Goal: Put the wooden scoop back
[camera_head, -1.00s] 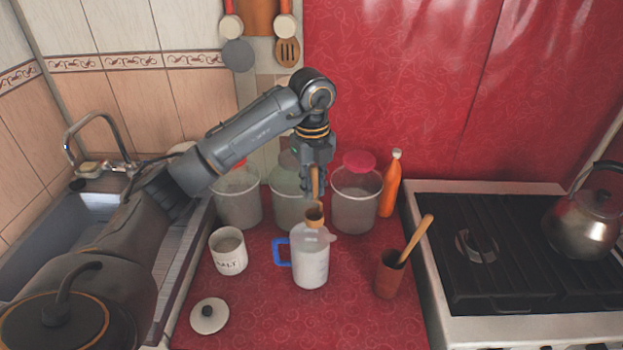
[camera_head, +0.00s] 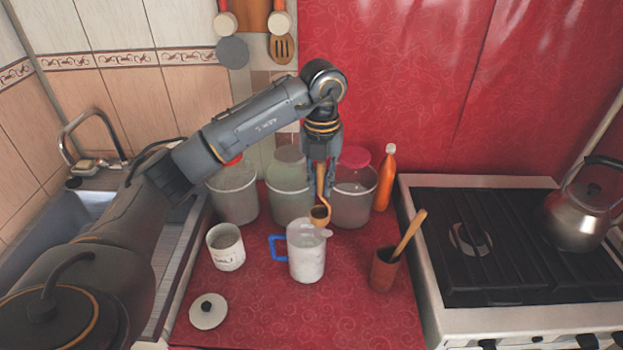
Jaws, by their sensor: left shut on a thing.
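My left gripper (camera_head: 321,178) is shut on the wooden scoop (camera_head: 320,213). It holds the scoop by its upright handle, with the bowl at the lower end. The jug holds something whitish. A brown cup (camera_head: 383,271) with a wooden utensil (camera_head: 410,233) leaning in it stands to the right. My right gripper is not in view.
A salt jar (camera_head: 226,252) stands left of the jug, with a white lid (camera_head: 208,311) in front. Several clear containers line the back, beside an orange bottle (camera_head: 385,180). The stove (camera_head: 490,320) with a kettle (camera_head: 580,218) is right, the sink (camera_head: 85,215) left.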

